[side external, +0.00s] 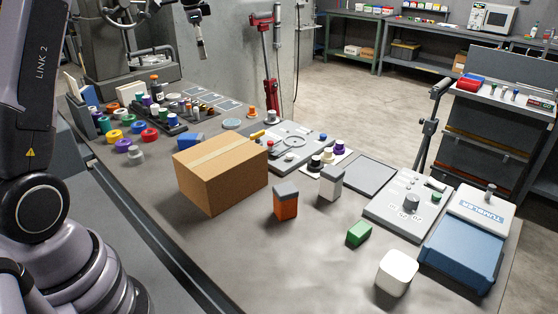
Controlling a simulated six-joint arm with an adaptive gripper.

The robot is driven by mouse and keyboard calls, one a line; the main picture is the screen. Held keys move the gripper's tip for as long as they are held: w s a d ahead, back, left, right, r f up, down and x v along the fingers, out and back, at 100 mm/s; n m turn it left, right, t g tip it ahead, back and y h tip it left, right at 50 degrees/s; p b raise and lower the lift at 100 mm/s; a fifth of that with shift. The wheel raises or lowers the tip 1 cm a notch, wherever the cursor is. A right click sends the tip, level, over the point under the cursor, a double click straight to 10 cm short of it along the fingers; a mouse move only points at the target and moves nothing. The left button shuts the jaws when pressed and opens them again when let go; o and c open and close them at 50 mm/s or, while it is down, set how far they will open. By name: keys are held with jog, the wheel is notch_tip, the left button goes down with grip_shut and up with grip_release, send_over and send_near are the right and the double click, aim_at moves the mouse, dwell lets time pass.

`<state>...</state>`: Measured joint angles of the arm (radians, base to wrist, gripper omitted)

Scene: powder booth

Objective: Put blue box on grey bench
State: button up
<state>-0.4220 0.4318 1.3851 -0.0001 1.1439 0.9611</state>
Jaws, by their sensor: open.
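A small blue box (190,142) lies on the grey bench (240,262), just behind the large brown cardboard box (222,172). The cardboard box hides part of it. The grey bench fills the middle of the side external view and carries many items. My arm stands at the left edge of the view and runs up out of the picture.
An orange box (286,204), a white box (331,184), a green block (359,233) and a white rounded block (397,272) stand right of the cardboard box. A blue tumbler machine (460,254) is at the right end. The front middle is clear.

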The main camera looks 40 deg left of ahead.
jog(key=w+a+f+m, duration=0.1)
jog(key=w+a+f, duration=0.3)
jog(key=a+f, duration=0.4)
jog(key=m+g, duration=0.2)
jog(key=m, duration=0.1)
send_over(193, 136)
notch_tip(193, 136, down, 12)
jog(key=shift+h, duration=0.4)
jog(key=f, duration=0.7)
jog(key=shift+s+d+f, duration=0.2)
jog(key=shift+w+a+f, duration=0.1)
jog(key=shift+a+f, duration=0.05)
jog(key=shift+f, duration=1.45)
jog(key=shift+w+a+f, duration=0.1)
jog(key=shift+f, duration=1.45)
jog(key=shift+c, duration=0.2)
jog(key=c, duration=1.3)
jog(key=shift+o, duration=0.2)
jog(key=shift+r, duration=0.1)
